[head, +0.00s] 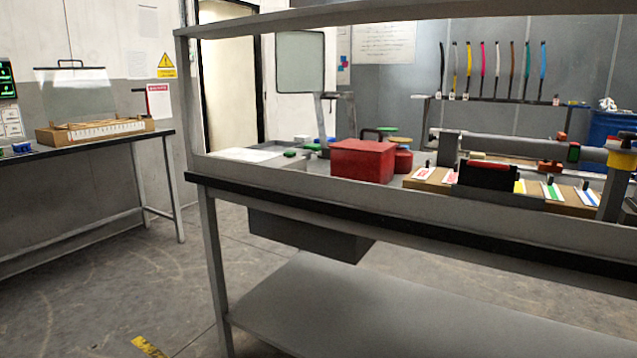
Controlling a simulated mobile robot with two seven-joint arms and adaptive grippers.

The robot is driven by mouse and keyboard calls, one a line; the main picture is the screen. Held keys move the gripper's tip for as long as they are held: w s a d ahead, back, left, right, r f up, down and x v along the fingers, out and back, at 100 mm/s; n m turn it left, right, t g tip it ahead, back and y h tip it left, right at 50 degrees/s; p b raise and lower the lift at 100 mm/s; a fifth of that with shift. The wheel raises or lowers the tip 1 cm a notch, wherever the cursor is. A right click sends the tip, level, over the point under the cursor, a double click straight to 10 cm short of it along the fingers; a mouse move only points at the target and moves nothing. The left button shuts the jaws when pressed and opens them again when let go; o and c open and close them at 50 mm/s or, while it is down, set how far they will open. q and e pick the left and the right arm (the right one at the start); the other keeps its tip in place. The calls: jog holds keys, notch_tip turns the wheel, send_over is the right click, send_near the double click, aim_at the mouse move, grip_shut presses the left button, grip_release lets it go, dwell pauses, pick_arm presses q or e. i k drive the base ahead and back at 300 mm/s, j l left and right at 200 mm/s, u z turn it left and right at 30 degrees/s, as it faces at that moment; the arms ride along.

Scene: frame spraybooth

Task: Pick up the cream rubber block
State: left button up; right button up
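I cannot pick out the cream rubber block with certainty. A small pale, cream-looking piece (487,156) shows on the workbench behind the tan board, partly hidden and too small to identify. Another small pale item (302,138) lies near the left end of the bench. Neither of my grippers is in view.
A grey workbench (300,176) with a raised front lip and an overhead bar crosses the view. On it are a red box (362,161), a tan board (432,181) with coloured strips, and a horizontal grey tube (520,145). A side table (100,140) stands left. Floor between is clear.

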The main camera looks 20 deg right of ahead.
aim_at(475, 157)
jog(key=i+j+u, duration=0.2)
jog(key=i+u, duration=0.85)
jog(key=i+l+u, duration=0.1)
jog(key=i+u, duration=0.25)
jog(key=i, duration=1.4)
jog(key=i+z, duration=0.7)
jog(key=i, duration=0.2)
jog(key=i+j+z, duration=0.35)
jog(key=i+l+z, duration=0.2)
jog(key=i+z, duration=1.35)
jog(key=i, duration=0.55)
jog(key=i+j+z, duration=0.25)
jog(key=i, duration=0.55)
jog(key=i+z, duration=0.25)
jog(key=i, duration=1.45)
jog(key=i+l+z, duration=0.1)
jog(key=i+z, duration=0.65)
jog(key=z, duration=0.15)
jog(key=i+j+z, duration=0.2)
jog(key=i+z, duration=0.2)
jog(key=i+l+z, duration=0.15)
jog(key=i+z, duration=1)
jog(key=i+j, duration=0.05)
jog(key=i, duration=0.05)
